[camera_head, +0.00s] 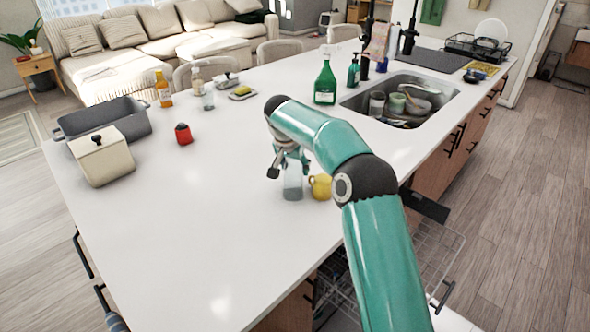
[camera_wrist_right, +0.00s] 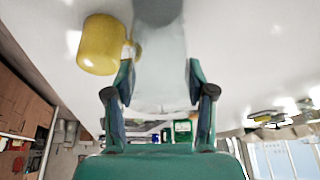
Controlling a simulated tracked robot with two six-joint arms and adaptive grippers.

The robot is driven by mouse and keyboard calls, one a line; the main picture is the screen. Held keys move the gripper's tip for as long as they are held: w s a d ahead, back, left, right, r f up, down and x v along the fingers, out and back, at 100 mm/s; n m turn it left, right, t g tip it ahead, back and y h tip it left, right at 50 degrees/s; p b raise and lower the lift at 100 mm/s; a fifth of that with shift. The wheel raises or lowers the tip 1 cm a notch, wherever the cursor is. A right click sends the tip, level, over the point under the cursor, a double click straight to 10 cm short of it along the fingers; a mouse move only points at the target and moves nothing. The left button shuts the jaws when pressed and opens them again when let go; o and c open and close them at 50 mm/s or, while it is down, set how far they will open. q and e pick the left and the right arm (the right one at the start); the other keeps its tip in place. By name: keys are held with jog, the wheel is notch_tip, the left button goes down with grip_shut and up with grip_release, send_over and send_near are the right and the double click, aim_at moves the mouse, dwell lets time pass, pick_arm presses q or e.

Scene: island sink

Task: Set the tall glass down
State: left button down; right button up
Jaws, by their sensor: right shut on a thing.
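The tall glass (camera_head: 293,186) is clear and upright near the middle of the island counter (camera_head: 200,235). My right gripper (camera_head: 291,160) is shut on its upper part. In the right wrist view the glass (camera_wrist_right: 160,70) fills the space between the two fingers (camera_wrist_right: 160,85). Its base is at or very close to the counter; I cannot tell whether it touches. A yellow mug (camera_head: 320,187) stands just right of the glass, and also shows in the right wrist view (camera_wrist_right: 99,45). My left gripper is not in view.
A green spray bottle (camera_head: 325,82) stands behind, beside the sink (camera_head: 407,124) with dishes in it. A red-and-black jar (camera_head: 183,134), a cream lidded box (camera_head: 104,160) and a grey pan (camera_head: 125,118) stand at the left. The counter front left of the glass is clear. A pulled-out dishwasher rack (camera_head: 440,255) lies at the right.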

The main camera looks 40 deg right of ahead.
jog(key=shift+r, duration=0.1)
jog(key=o, duration=1.3)
jog(key=v, duration=1.2)
jog(key=shift+a, duration=0.1)
